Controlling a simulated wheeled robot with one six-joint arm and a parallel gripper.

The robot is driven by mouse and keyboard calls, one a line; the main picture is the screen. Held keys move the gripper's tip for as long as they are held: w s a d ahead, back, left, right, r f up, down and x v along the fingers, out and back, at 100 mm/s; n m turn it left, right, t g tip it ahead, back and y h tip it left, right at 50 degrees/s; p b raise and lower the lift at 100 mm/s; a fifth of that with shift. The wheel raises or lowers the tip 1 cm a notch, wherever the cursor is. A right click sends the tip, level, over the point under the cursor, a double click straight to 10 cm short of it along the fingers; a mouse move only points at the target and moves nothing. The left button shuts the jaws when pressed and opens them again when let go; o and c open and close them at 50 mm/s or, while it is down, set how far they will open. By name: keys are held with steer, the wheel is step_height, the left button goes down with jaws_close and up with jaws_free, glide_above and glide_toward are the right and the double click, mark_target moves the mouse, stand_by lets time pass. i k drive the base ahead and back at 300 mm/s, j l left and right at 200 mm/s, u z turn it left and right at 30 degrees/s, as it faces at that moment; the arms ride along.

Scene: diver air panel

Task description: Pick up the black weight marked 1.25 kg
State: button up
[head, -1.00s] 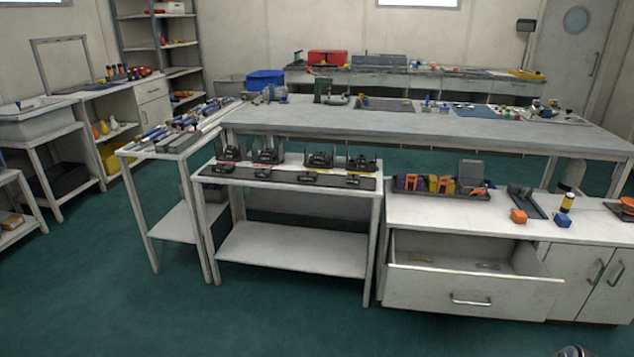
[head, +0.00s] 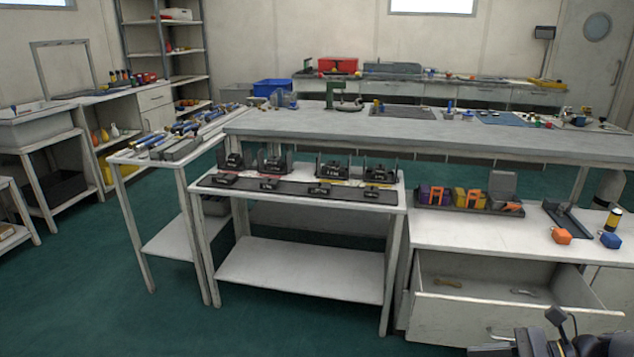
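Several black weights stand in dark upright holders along the back of a low white table; one is at the left (head: 233,161), one at the right (head: 379,172). Smaller black pieces (head: 320,188) lie in a row on a dark strip (head: 345,194) in front of them. Pale markings show on the back weights, but they are too small to read, so I cannot tell which is 1.25 kg. Part of my dark arm end, with my gripper (head: 562,322), shows at the bottom right, far from the weights. Its fingers are not clear.
A white cabinet (head: 450,222) with an open drawer (head: 515,308) stands right of the weight table, close to my arm. A narrow tool table (head: 140,160) stands at its left. A long grey bench (head: 420,130) runs behind. Green floor (head: 110,310) is clear in front.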

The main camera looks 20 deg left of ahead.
mark_target(319, 188)
steer(key=i+j, duration=0.35)
steer(key=i+j+u, duration=0.15)
steer(key=i+j, duration=0.15)
steer(key=i, duration=0.25)
steer(key=i+j, duration=0.3)
steer(key=i, duration=0.2)
steer(key=i+j+u, duration=0.15)
steer(key=i+j, duration=0.15)
steer(key=i, duration=0.15)
steer(key=i+j, duration=0.2)
steer(key=i, duration=0.3)
